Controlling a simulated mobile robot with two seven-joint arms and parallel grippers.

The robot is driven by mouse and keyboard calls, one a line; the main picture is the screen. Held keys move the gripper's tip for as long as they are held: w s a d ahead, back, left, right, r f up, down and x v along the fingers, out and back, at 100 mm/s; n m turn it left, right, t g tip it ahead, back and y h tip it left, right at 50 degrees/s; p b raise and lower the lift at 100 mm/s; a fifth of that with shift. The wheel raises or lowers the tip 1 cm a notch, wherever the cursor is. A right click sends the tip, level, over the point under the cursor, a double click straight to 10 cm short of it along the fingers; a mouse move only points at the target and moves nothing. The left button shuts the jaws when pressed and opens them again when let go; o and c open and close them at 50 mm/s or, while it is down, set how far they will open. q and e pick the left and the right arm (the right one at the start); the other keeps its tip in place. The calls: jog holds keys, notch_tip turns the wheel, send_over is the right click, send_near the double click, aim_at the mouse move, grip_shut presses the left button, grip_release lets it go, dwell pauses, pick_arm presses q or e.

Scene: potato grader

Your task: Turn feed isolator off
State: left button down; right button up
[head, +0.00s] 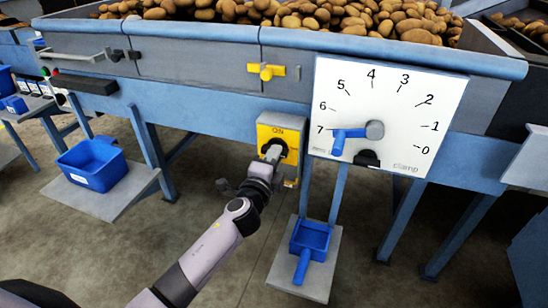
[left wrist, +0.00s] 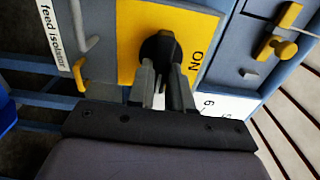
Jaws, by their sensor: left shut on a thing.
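The feed isolator is a yellow plate (head: 264,131) marked ON, on the blue frame left of the white dial. In the left wrist view its yellow plate (left wrist: 127,42) carries a black rotary knob (left wrist: 158,46), and a white label (left wrist: 52,30) reads "feed isolator". My left gripper (head: 273,154) is at the plate from below, shut on the knob. In the left wrist view its two fingers (left wrist: 162,86) sit either side of the knob, beside the ON mark. The fingers partly hide the knob. My right gripper is not in view.
A white dial (head: 393,105) numbered 0 to 7 with a blue pointer (head: 345,135) stands close to the right. A yellow latch (head: 266,72) is above. A blue scoop (head: 309,240) lies on a low shelf below; a blue bin (head: 92,163) is at left.

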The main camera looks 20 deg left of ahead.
pick_arm(q)
jog(key=c, duration=1)
grip_release()
jog(key=shift+c, duration=0.2)
jog(key=s, duration=0.7)
jog(key=shift+p, duration=0.45)
jog(key=shift+s+a, duration=0.1)
jog(key=s+f+n+g+h, duration=0.1)
jog(key=s+f+n+g, duration=0.2)
jog(key=s+f+n, duration=0.35)
jog(key=s+a+f+n+g, duration=0.15)
jog(key=s+f+n, duration=0.25)
jog(key=s, duration=0.6)
jog(key=s+f+n+g+h, duration=0.1)
jog(key=s+f+n+g, duration=0.2)
jog(key=s+f+n, duration=0.4)
notch_tip(320, 180, up, 11)
jog(key=s+a+m+p, duration=0.1)
jog(key=p, duration=1.1)
jog(key=shift+s+r, duration=0.2)
jog(key=shift+s, duration=0.2)
